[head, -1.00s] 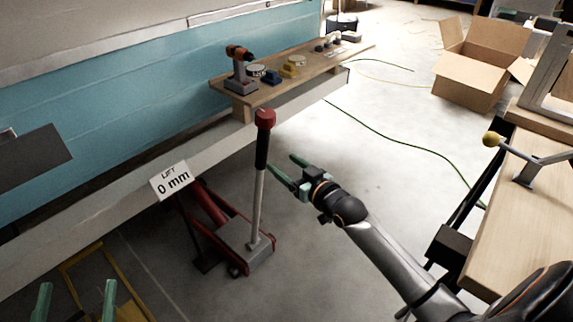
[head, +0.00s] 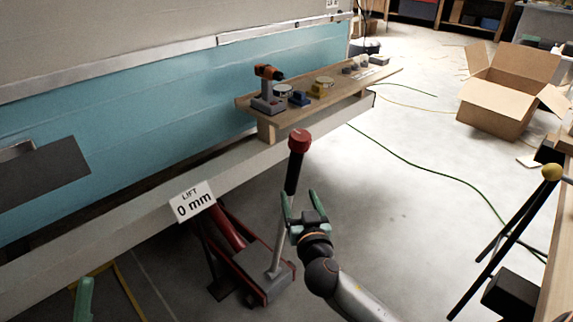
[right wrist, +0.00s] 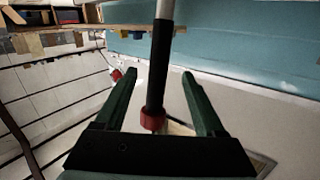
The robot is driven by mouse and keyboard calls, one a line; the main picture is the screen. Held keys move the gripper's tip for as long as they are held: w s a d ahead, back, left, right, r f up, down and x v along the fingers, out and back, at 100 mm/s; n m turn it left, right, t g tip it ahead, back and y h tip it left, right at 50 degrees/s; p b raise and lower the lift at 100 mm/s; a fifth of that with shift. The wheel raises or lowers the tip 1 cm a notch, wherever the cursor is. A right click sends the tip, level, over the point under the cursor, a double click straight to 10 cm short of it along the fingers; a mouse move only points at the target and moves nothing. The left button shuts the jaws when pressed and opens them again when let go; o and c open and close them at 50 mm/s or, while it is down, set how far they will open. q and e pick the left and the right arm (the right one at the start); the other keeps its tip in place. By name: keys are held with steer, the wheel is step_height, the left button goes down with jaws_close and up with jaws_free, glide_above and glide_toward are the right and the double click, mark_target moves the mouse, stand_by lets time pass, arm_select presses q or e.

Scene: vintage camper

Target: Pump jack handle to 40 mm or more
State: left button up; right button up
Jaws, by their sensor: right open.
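The red floor jack (head: 232,238) stands on the floor beside the camper's lower rail. Its handle (head: 293,172) rises nearly upright, with a black grip and a red knob (head: 299,141) on top. The lift sign (head: 192,203) reads 0 mm. My right gripper (head: 302,194) is open at the black grip, below the knob. In the right wrist view, the handle (right wrist: 158,72) shows between the two spread fingers (right wrist: 160,85), with a gap on both sides. Of my left gripper (head: 84,297), only a green finger shows at the bottom left edge.
A wooden shelf (head: 345,88) with a drill (head: 268,90) and small items juts from the teal camper side behind the knob. A cardboard box (head: 505,92) sits at the right rear.

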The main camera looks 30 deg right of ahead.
mark_target(292, 164)
steer(key=shift+m+t+h, duration=0.3)
steer(key=shift+m+h, duration=0.1)
steer(key=x, duration=0.4)
steer(key=b+x, duration=0.1)
steer(key=x, duration=0.3)
steer(key=r+x, duration=0.1)
steer(key=x, duration=0.3)
steer(key=shift+w+r+b, duration=0.1)
steer(key=shift+w+b, duration=0.05)
steer(key=shift+b, duration=0.15)
jaws_close()
stand_by(0.8)
